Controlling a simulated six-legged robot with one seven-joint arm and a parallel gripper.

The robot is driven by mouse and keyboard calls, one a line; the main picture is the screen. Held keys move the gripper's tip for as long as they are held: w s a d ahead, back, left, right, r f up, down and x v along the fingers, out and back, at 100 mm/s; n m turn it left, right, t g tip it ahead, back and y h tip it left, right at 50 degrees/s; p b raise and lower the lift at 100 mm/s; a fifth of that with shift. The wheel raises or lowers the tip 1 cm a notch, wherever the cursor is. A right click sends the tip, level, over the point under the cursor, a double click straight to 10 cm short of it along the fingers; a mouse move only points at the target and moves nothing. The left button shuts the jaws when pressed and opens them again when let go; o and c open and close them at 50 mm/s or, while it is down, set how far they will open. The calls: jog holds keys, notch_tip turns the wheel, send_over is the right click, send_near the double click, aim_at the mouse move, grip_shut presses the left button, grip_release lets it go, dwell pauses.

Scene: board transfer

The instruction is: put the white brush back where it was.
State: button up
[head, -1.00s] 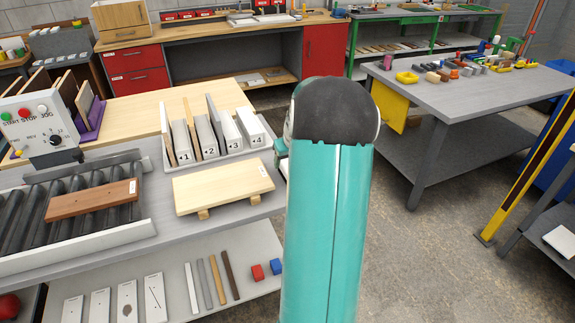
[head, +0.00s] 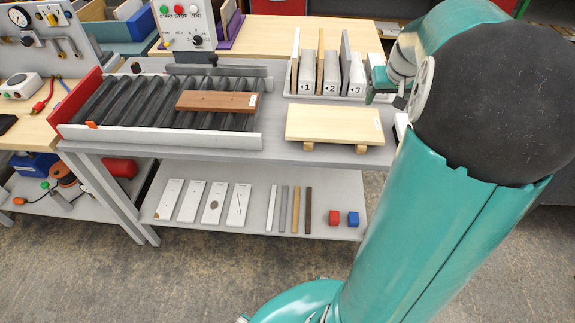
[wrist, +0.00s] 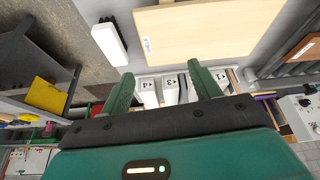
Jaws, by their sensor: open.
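The white brush (wrist: 107,45), with black bristles along one side, lies on the grey bench top at the upper left of the wrist view. In the head view only a small white piece (head: 401,126) shows beside the pale board, which is probably the brush; my arm hides the rest. My gripper (wrist: 163,88) is open, with two green fingers spread apart and nothing between them. The fingers point towards the numbered rack, and the brush is clear of them.
A pale board (head: 334,124) rests on two strips beside the brush. Behind it stands a rack (head: 318,98) with numbered white dividers and upright boards. A brown board (head: 216,101) lies on the roller conveyor (head: 110,108) at the left. The lower shelf (head: 260,215) holds plates, strips and two small blocks.

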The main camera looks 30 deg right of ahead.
jog(key=s+a+r+n, duration=0.1)
jog(key=a+r, duration=0.2)
jog(key=a, duration=0.8)
jog(key=s+a+r+n, duration=0.2)
jog(key=a, duration=0.9)
jog(key=s+a+f+n+t+y, duration=0.1)
jog(key=s+a+y, duration=0.1)
jog(key=s+a, duration=0.8)
jog(key=a, duration=0.3)
jog(key=shift+s+a+n+t, duration=0.2)
jog(key=shift+a+n+t, duration=0.1)
jog(key=shift+n, duration=0.1)
